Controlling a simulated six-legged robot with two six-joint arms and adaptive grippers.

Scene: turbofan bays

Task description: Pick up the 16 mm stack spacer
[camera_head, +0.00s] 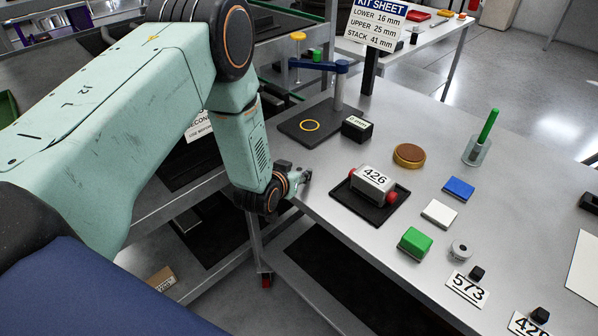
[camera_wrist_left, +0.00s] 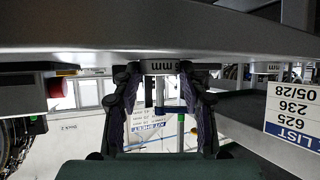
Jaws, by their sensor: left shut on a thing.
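My left gripper (camera_head: 303,177) is at the near left edge of the grey table in the head view. In the head view I cannot make out the spacer at the fingertips. I cannot tell whether it touches the table. My right gripper is not in view.
The grey table (camera_head: 395,265) holds a black tray (camera_head: 345,203) with block 426 (camera_head: 372,181), a black block (camera_head: 357,128), a brown disc (camera_head: 409,155), a green block (camera_head: 415,242), and a grey ring (camera_head: 460,250). A kit sheet (camera_head: 375,24) reads lower 16, upper 25, stack 41 mm.

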